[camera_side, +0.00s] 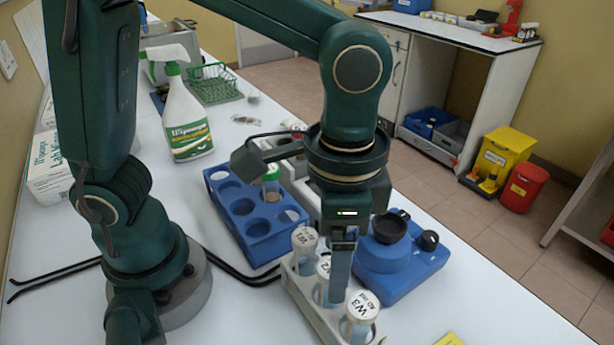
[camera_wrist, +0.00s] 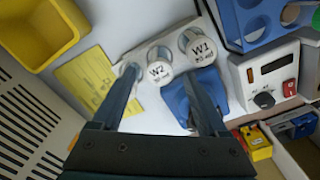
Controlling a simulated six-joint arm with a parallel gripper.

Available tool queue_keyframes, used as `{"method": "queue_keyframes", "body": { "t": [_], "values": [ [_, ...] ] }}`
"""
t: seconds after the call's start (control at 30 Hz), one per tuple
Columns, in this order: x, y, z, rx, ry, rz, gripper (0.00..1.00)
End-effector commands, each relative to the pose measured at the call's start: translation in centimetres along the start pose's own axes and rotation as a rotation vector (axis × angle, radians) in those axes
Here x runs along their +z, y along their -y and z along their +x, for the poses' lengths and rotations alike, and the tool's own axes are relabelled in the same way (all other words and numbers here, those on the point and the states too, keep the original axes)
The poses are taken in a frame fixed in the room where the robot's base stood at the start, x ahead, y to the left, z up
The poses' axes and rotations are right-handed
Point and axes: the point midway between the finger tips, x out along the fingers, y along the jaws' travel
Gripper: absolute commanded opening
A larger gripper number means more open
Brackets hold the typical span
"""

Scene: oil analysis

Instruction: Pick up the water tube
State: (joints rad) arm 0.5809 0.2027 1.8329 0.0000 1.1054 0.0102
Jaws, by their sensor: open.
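Three water tubes with white labelled caps stand in a pale rack (camera_side: 310,312) in the side view: W1 (camera_side: 304,240), W2 (camera_side: 322,268) and W3 (camera_side: 361,305). In the wrist view W1 (camera_wrist: 202,48) and W2 (camera_wrist: 159,72) show clearly. W3 is mostly hidden there by the left finger. My gripper (camera_side: 338,296) points down over the rack. In the wrist view its open fingers (camera_wrist: 161,74) lie on either side of W2's cap, with nothing held. I cannot tell how far the fingertips reach down beside the tube.
A blue rack (camera_side: 222,191) holds a green-capped tube (camera_side: 271,178) behind the pale rack. A blue mixer (camera_side: 415,268) stands close on the right. A spray bottle (camera_side: 184,118) stands further back. A yellow tray (camera_wrist: 40,48) and yellow card (camera_wrist: 75,85) lie left in the wrist view.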

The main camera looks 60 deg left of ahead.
Motion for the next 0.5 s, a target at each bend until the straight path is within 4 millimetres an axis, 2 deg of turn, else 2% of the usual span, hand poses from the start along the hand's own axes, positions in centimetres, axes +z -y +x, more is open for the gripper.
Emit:
{"method": "queue_keyframes", "body": {
  "t": [0.27,0.5],
  "values": [
    [0.7,-0.1,3.7,0.0,0.006,0.0,0.77],
    [0.6,-0.1,4.3,0.0,0.001,0.0,0.77]
  ]
}}
